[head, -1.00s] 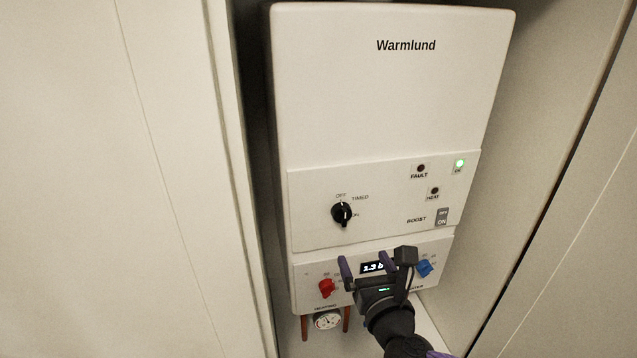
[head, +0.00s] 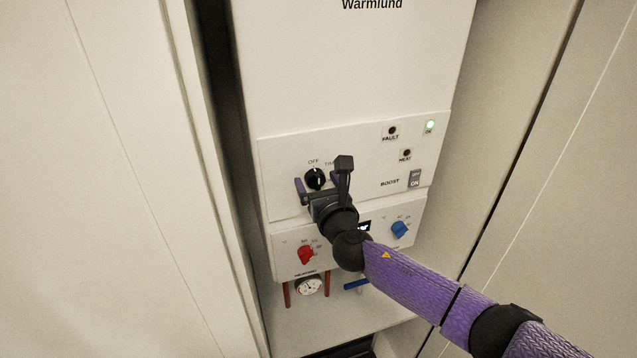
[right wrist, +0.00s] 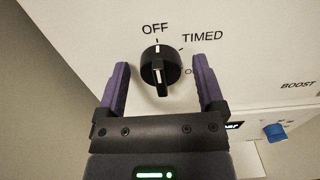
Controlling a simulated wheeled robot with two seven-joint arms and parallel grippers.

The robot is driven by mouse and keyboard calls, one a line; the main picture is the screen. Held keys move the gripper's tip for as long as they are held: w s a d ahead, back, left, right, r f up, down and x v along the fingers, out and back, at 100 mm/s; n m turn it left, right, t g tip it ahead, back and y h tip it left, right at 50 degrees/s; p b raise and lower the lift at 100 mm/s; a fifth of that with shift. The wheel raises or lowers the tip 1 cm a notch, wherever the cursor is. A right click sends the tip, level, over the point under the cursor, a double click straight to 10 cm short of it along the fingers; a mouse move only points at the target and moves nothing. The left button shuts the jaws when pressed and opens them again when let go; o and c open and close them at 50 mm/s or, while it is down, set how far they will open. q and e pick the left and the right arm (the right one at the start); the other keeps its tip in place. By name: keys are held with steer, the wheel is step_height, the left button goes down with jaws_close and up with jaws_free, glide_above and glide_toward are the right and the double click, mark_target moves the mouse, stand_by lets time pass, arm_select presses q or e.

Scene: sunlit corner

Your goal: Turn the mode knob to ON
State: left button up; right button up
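The black mode knob (head: 315,178) sits on the upper panel of the white Warmlund boiler (head: 350,80). In the right wrist view the knob (right wrist: 160,68) has its white mark pointing up towards OFF, with TIMED to its right and a partly hidden label starting with O below that. My right gripper (head: 318,184) is open, with one purple finger on each side of the knob. In the right wrist view the gripper (right wrist: 161,85) shows gaps between both fingers and the knob. My left gripper is not in view.
Below are a red knob (head: 305,255), a blue knob (head: 399,229) and a round gauge (head: 308,286). A BOOST switch (head: 414,179) and a lit green lamp (head: 430,125) are at the right. Cupboard walls stand close on both sides.

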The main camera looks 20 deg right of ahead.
jaws_close()
steer(key=m+b, duration=0.1)
steer(key=m, duration=0.4)
steer(key=shift+d+f+m, duration=0.1)
steer(key=shift+m, duration=0.3)
steer(key=m+b, duration=0.1)
steer(key=m, duration=0.5)
steer(key=shift+d, duration=0.1)
steer(key=m, duration=0.6)
steer(key=shift+f+m, duration=0.15)
steer(key=shift+m, duration=0.15)
steer(key=m, duration=0.5)
steer(key=shift+f, duration=0.1)
steer(key=shift+m, duration=0.4)
